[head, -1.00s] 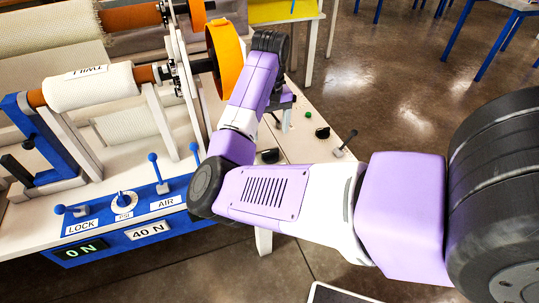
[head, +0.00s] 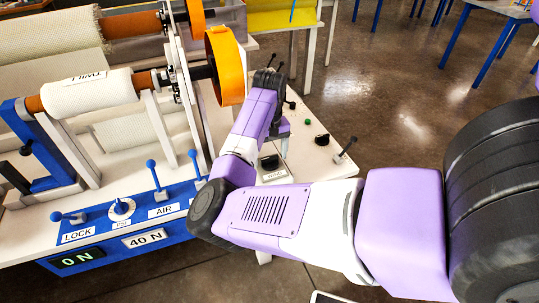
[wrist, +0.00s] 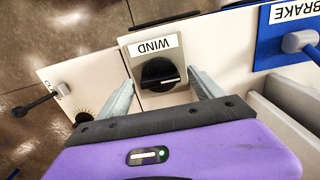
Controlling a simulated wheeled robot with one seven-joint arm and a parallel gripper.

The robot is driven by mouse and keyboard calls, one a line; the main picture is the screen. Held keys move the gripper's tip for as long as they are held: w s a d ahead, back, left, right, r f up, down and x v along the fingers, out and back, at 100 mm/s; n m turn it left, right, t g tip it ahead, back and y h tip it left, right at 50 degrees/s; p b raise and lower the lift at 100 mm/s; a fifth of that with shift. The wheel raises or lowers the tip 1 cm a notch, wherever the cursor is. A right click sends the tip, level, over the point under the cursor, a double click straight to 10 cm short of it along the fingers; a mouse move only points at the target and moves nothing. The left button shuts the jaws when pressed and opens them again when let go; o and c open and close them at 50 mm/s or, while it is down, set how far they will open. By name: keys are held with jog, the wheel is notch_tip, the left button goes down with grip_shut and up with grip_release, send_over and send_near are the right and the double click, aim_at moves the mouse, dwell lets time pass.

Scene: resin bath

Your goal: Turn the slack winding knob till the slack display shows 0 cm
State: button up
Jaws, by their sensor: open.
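The winding knob (wrist: 160,74) is black with a pale pointer line. It sits on a beige plate labelled WIND (wrist: 153,46), upside down in the wrist view. My gripper (wrist: 163,85) is open, with one grey finger on each side of the knob and visible gaps to it. I cannot tell how deep the fingertips reach. In the head view the knob (head: 269,162) shows near the panel's front edge, beside my purple arm, which hides most of the gripper.
A lever (head: 347,150), another black knob (head: 322,139) and a green button (head: 308,121) stand on the panel to the right. An orange wheel (head: 225,65) and a white TWILL roll (head: 90,92) stand left.

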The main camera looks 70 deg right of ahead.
jog(key=c, duration=1.4)
jog(key=shift+r, duration=0.1)
jog(key=m+p, duration=0.3)
jog(key=m, duration=0.1)
jog(key=shift+r+m+p, duration=0.1)
jog(key=shift+m+p, duration=0.2)
jog(key=shift+m, duration=0.1)
jog(key=m+p, duration=0.2)
jog(key=m, duration=0.4)
jog(key=shift+p, duration=0.4)
jog(key=m+p, duration=0.1)
jog(key=m, duration=0.4)
jog(key=shift+m, duration=0.4)
jog(key=m+p, duration=0.1)
jog(key=m, duration=0.4)
jog(key=shift+m, duration=0.3)
